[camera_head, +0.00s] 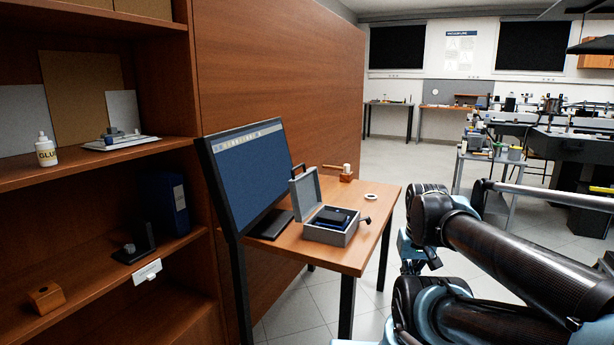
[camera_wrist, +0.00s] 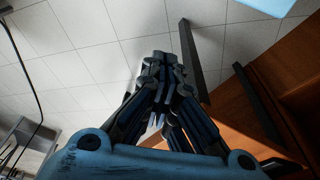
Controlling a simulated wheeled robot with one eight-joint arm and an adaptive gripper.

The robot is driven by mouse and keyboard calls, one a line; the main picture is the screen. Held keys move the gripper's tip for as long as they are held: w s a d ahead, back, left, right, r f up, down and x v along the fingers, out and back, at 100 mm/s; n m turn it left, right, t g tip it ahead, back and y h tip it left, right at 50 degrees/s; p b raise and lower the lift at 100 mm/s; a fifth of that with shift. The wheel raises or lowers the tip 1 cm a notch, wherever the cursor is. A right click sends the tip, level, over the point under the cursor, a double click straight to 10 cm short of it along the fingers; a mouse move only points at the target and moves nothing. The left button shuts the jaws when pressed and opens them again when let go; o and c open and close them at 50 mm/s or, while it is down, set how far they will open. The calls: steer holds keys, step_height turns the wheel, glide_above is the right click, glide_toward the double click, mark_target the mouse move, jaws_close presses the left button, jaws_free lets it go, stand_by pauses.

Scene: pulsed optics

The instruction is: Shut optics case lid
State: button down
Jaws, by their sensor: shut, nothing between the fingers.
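The grey optics case (camera_head: 331,226) sits on the wooden table, with a dark item inside its padded interior. Its lid (camera_head: 305,194) stands up, open, along the case's left side. In the head view my gripper (camera_head: 432,262) hangs to the right of the table, clear of the case. In the wrist view my gripper (camera_wrist: 160,60) is shut and empty, with the floor and table legs beyond it. The case is not clearly visible in the wrist view.
A monitor (camera_head: 250,170) stands left of the case on the table (camera_head: 345,258). A shelf unit (camera_head: 110,182) is at the left. Open floor (camera_head: 390,160) extends behind the table.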

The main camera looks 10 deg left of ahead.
steer(key=shift+w+f, duration=0.2)
steer(key=shift+w, duration=0.25)
